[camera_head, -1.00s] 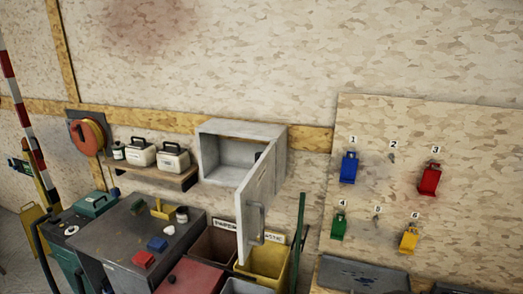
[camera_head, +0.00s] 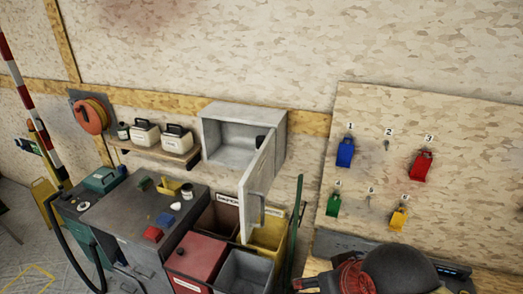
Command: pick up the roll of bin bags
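I cannot make out a roll of bin bags for certain. A small dark item (camera_head: 261,140) shows inside the open grey wall cabinet (camera_head: 222,108), at its right side and partly behind the door (camera_head: 256,185). It is too small to tell whether it is a roll. A small dark green item (camera_head: 146,184) lies on the grey bench top (camera_head: 125,213), also too small to identify. My gripper is not in view.
Below the cabinet stand open bins: a brown one (camera_head: 217,222), a yellow one (camera_head: 268,236) and a grey one (camera_head: 243,272), beside a red-lidded one (camera_head: 196,255). A dark rounded object (camera_head: 405,272) and a red coil (camera_head: 350,279) are at the lower right.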

